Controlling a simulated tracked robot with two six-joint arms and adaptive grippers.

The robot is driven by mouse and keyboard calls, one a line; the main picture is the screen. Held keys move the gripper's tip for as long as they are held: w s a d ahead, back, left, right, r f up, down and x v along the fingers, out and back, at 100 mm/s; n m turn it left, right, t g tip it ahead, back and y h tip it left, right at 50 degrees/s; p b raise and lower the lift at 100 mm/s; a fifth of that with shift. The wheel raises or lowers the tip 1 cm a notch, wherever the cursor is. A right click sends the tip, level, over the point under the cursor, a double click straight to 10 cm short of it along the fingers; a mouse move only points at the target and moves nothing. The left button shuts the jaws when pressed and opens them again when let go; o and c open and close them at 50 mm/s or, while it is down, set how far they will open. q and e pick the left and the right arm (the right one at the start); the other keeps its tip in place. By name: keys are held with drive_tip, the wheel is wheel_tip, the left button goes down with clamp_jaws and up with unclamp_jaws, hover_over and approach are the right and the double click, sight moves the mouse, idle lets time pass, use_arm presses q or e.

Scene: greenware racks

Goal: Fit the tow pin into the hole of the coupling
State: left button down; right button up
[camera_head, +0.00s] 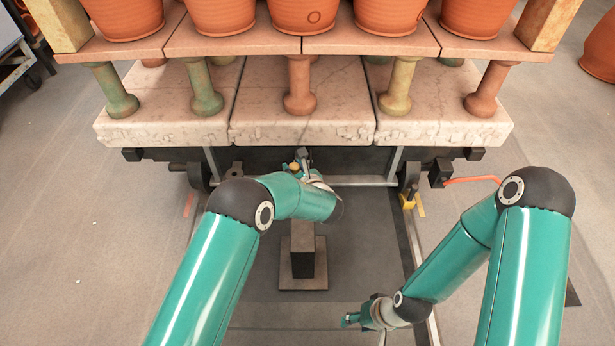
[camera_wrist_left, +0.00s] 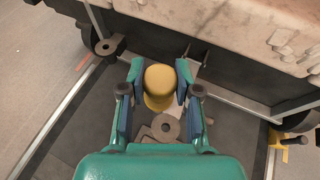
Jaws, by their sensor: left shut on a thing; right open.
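My left gripper (camera_head: 299,165) is shut on the tow pin, whose rounded yellow head (camera_wrist_left: 159,80) shows between the two fingers in the left wrist view. A bit of yellow (camera_head: 294,166) also shows at the fingers in the head view. The pin's lower part is hidden. A grey ring with a dark hole (camera_wrist_left: 165,128), seemingly the coupling, lies below the gripper, nearer the wrist than the pin head in the picture. I cannot tell their height gap. In the head view my left arm hides the coupling. My right gripper (camera_head: 362,318) is open and empty, low at front right.
A kiln car (camera_head: 300,128) carrying pots on shelves stands just beyond the gripper. A dark block on a base plate (camera_head: 303,278) stands below my left arm.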

use_arm(q)
drive_tip(key=d+f, duration=0.2)
drive_tip(key=f, duration=0.1)
idle(0.4)
wheel_tip(320, 180, down, 6)
drive_tip(key=b, duration=0.6)
drive_tip(key=shift+s+d+r+b, duration=0.1)
drive_tip(key=shift+b, duration=0.25)
drive_tip(key=shift+f, duration=0.2)
drive_tip(key=shift+f, duration=0.4)
drive_tip(key=shift+f, duration=0.2)
idle(0.6)
